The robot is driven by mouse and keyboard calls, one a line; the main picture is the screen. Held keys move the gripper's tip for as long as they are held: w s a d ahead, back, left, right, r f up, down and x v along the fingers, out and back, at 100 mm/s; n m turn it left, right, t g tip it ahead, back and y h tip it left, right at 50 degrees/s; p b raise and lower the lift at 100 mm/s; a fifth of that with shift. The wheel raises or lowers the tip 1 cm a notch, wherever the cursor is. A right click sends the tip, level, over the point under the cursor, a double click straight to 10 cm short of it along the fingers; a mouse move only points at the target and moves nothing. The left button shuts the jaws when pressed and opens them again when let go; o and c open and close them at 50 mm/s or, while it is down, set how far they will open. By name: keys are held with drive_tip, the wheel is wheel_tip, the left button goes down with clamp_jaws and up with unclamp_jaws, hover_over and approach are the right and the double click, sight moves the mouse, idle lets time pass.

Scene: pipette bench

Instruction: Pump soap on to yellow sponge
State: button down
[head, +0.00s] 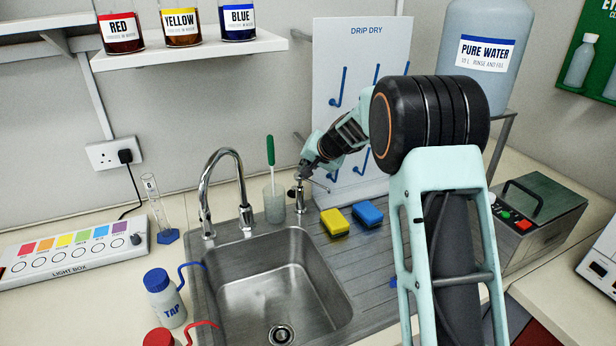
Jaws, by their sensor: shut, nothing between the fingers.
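The yellow sponge (334,222) lies on the grooved drainboard just right of the sink basin, in the head view. A small chrome soap pump (296,199) stands at the sink's back edge, to the left of and behind the yellow sponge. My gripper (303,173) is shut with nothing in it and sits right at the top of the pump. It partly hides the pump head, and I cannot tell whether it touches it. I cannot see any soap on the yellow sponge.
A blue sponge (368,214) lies right of the yellow one. A beaker with a green-handled brush (274,202) stands close left of the pump, and the chrome tap (207,210) is farther left. The drip-dry board (352,90) rises behind my gripper. The sink basin (275,280) is empty.

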drive_tip(key=shift+f, duration=0.25)
drive_tip(key=shift+f+b, duration=0.35)
drive_tip(key=shift+b, duration=0.3)
drive_tip(key=shift+r, duration=0.5)
drive_tip(key=shift+r+p, duration=2.1)
drive_tip(key=shift+r, duration=0.95)
